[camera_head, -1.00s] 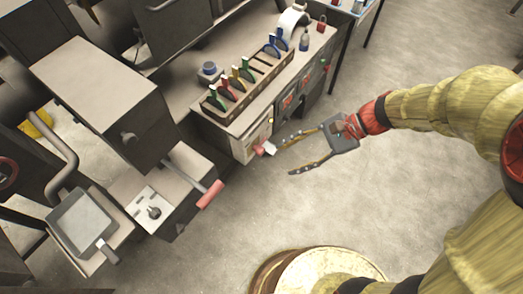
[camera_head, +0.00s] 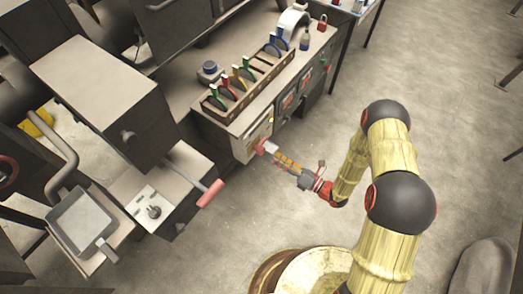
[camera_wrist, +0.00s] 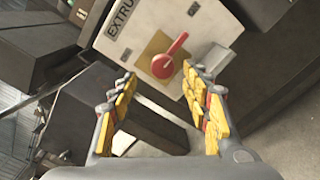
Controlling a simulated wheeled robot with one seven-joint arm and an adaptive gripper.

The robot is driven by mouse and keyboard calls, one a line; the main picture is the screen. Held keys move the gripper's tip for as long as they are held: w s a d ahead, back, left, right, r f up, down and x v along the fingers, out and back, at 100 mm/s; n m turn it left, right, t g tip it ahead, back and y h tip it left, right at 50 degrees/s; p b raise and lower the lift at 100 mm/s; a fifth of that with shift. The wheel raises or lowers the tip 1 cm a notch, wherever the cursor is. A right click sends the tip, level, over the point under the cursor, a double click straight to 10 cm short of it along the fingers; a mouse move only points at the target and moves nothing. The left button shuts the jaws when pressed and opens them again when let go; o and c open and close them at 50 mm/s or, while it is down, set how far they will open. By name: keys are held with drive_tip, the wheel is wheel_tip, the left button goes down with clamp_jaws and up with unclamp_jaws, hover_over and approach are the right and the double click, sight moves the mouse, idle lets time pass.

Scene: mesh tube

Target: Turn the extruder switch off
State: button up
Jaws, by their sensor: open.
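The extruder switch (camera_wrist: 169,56) is a red rotary knob with a pointed handle on a yellow plate. In the wrist view it sits on a light panel (camera_wrist: 205,25) marked "EXTRU", and its handle slants toward the upper right. In the head view the red switch (camera_head: 265,147) shows at the front of the cabinet, just beyond my fingertips. My gripper (camera_wrist: 162,82) is open and empty, with its fingers on either side of the line to the switch. The knob appears between and ahead of the fingertips; I cannot tell whether they touch it.
A rack (camera_head: 247,82) with several coloured-handled tools stands on the cabinet top. A machine with a pink-red lever (camera_head: 210,193) is at left. A round drum (camera_head: 312,272) stands at the bottom. The floor right of the cabinet is clear.

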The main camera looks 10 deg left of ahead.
sight(264, 152)
drive_tip(key=shift+w+a+f, duration=0.2)
drive_tip(key=shift+a+f, duration=0.15)
drive_tip(key=shift+a, duration=0.15)
drive_tip(key=b+x, duration=0.2)
drive_tip(key=x, duration=0.4)
drive_tip(key=shift+w+a+r, duration=0.1)
drive_tip(key=shift+w+a, duration=0.05)
drive_tip(key=shift+a, duration=0.1)
drive_tip(key=shift+c, duration=1.2)
drive_tip(key=c, duration=0.9)
